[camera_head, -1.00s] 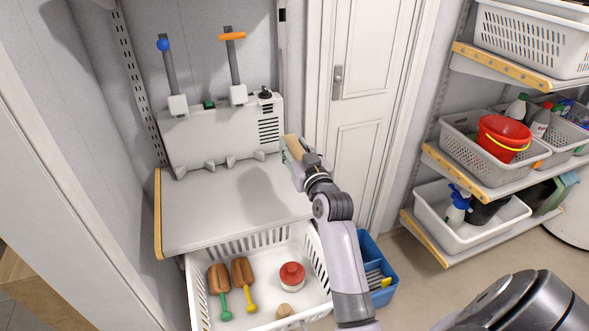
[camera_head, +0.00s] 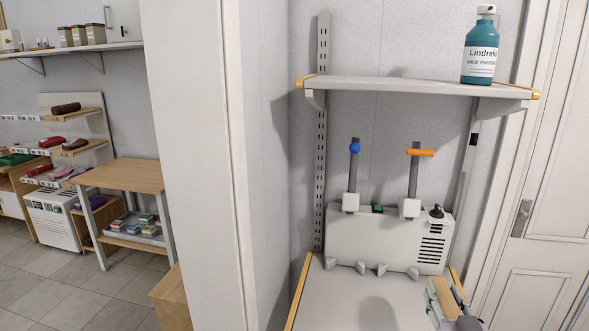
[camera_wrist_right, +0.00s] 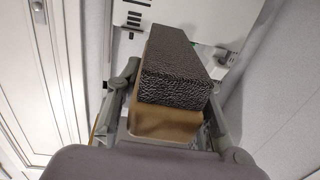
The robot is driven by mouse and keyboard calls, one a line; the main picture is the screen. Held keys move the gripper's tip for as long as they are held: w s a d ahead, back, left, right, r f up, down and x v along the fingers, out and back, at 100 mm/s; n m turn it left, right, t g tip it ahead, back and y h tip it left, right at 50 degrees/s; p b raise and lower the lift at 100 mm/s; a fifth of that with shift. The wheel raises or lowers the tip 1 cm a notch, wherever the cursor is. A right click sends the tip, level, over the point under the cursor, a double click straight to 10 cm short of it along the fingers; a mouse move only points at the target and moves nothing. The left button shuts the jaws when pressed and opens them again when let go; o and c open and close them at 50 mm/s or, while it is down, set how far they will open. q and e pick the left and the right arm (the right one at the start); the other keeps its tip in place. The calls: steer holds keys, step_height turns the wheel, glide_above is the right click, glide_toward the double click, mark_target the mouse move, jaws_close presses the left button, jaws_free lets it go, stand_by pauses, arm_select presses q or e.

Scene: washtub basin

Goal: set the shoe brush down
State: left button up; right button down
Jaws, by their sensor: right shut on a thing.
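The shoe brush (camera_head: 441,298) has a tan wooden block, seen at the lower right of the head view. In the right wrist view the brush (camera_wrist_right: 178,66) shows dark, dense bristles on the block. My right gripper (camera_head: 445,301) is shut on the block, with a finger on each side. It holds the brush at the right side of the grey worktop (camera_head: 335,300). I cannot tell whether the brush touches the worktop. My left gripper is out of view.
A white machine (camera_head: 390,241) with two levers stands at the back of the worktop. Above it a shelf (camera_head: 400,87) carries a teal bottle (camera_head: 480,50). A white door (camera_head: 545,200) is at the right. The visible front of the worktop is bare.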

steer(key=s+a+f+y, duration=0.1)
steer(key=s+a+f, duration=0.1)
steer(key=s+a, duration=0.4)
steer(key=s+a+f+n+y, duration=0.1)
steer(key=s+a+f, duration=0.2)
steer(key=s, duration=0.9)
steer(key=a, duration=0.3)
steer(key=shift+s+a+f+n+y, duration=0.15)
steer(key=shift+s+f+n+y, duration=0.15)
steer(key=shift+s, duration=0.1)
